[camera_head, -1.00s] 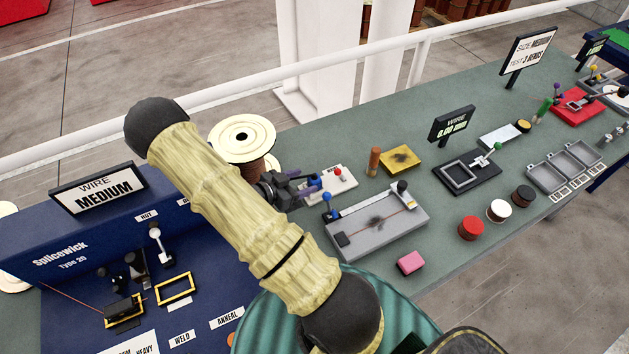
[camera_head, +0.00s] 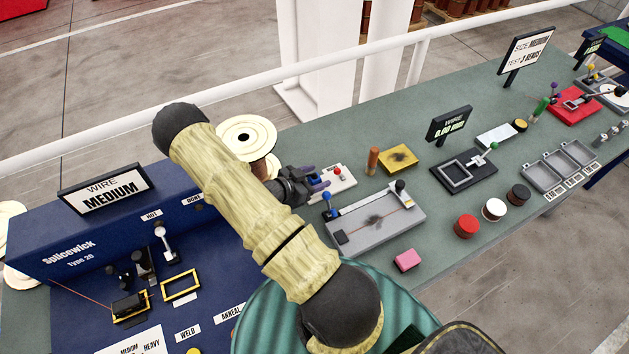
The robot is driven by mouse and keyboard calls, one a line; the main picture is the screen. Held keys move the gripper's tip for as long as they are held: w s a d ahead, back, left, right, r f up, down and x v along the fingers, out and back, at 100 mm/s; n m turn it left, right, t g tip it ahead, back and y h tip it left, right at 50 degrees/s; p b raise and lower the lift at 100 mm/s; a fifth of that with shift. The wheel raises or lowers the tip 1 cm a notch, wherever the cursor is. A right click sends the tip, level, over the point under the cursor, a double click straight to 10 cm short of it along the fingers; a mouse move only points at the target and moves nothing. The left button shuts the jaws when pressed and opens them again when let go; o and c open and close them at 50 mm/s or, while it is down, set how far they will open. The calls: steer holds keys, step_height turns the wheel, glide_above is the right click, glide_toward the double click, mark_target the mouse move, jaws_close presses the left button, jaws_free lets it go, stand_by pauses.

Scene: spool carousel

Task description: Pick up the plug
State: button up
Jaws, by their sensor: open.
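No part in view can be told for certain as the plug. A small blue piece (camera_head: 317,181) lies at my gripper's fingers, by the left end of a white plate (camera_head: 337,178) with a red knob; it may be the plug. My gripper (camera_head: 309,179) is open, dark with purplish fingers, low over the green table (camera_head: 330,133). My pale-sleeved arm hides part of the area to its left. Whether the fingers straddle or touch the blue piece cannot be told.
A cream spool (camera_head: 246,138) stands behind my gripper. A grey fixture (camera_head: 380,230) with a lever lies just right, with an orange-brown cylinder (camera_head: 373,160) and a yellow block (camera_head: 398,158) behind. The blue Splicewick machine (camera_head: 100,225) stands at left. Open table lies behind the plate.

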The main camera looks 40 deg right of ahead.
mark_target(314, 177)
steer(key=shift+c, duration=0.2)
steer(key=c, duration=1.1)
step_height(314, 177, up, 9)
steer(key=b, duration=0.2)
steer(key=shift+a+r+b, duration=0.1)
steer(key=shift+b, duration=0.2)
steer(key=shift+r, duration=0.35)
steer(key=shift+s+r, duration=0.1)
